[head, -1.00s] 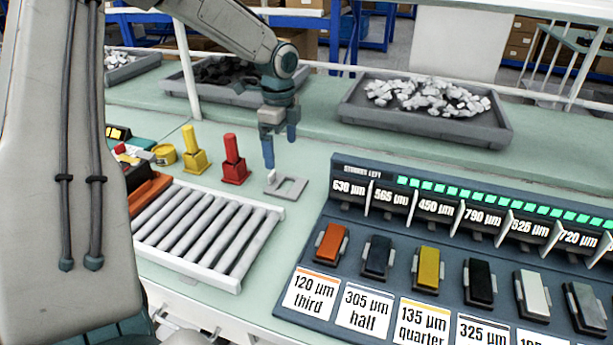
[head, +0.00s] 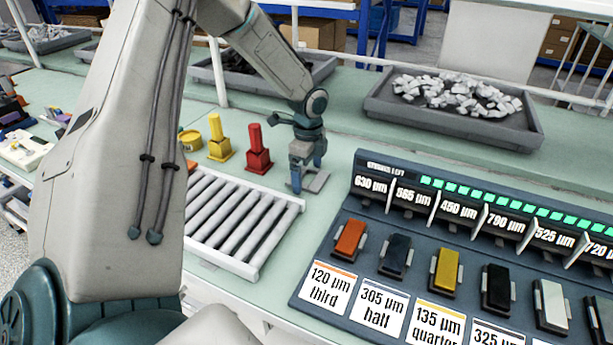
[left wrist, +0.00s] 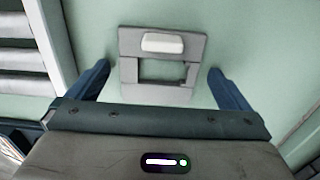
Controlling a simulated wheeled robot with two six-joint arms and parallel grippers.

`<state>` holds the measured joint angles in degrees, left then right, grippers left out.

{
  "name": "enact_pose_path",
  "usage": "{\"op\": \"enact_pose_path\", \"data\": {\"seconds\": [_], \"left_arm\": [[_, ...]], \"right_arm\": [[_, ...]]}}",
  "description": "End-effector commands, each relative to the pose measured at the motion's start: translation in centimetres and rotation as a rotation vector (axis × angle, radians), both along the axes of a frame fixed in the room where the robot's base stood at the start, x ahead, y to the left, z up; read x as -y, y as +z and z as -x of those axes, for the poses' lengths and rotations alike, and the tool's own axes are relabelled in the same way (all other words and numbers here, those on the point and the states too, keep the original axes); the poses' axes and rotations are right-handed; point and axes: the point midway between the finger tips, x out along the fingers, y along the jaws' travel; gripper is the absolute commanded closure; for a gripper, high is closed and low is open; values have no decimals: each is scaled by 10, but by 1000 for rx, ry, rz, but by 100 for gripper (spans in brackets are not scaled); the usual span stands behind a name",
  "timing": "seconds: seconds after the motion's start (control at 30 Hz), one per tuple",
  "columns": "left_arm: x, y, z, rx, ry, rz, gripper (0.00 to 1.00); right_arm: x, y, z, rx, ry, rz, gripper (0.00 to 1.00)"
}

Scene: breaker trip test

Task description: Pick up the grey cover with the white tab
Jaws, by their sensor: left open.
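The grey cover (left wrist: 130,72) is a flat frame with a rectangular opening, lying on the green bench top. Its white tab (left wrist: 163,43) stands on the far side of the frame in the left wrist view. In the head view the cover (head: 317,182) is partly hidden behind my left gripper (head: 296,188). The left gripper is open, and its blue fingers show in the left wrist view (left wrist: 158,86), one on each side of the cover with a gap to it. Whether the fingertips are at the height of the cover is hard to tell. My right gripper is not in view.
A roller rack (head: 238,222) lies left of the cover. A red block (head: 257,150) and a yellow block (head: 219,138) stand behind it. A panel (head: 340,256) with coloured switches and labels is on the right. A grey tray (head: 450,122) of pale pieces stands behind.

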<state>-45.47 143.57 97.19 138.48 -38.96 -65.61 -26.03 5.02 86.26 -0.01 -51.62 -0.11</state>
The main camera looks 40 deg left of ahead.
Motion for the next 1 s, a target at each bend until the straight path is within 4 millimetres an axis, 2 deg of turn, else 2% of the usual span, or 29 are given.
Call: {"op": "enact_pose_path", "data": {"seconds": [0.23, 0.27, 0.47, 0.5, 0.83, 1.0], "left_arm": [[0, -2, 0, 1, 0, 0, 0], [0, -2, 0, 1, 0, 0, 4], [0, -2, 0, 1, 0, 0, 43], [0, -2, 0, 1, 0, 0, 45], [0, 0, 0, 1, 0, 1, 45], [0, 12, -1, 3, 0, 1, 45]], "right_arm": [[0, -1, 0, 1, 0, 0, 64], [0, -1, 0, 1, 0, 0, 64], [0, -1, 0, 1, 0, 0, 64], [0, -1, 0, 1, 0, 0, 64], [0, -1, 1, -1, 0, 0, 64], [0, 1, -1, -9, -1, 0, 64]]}}
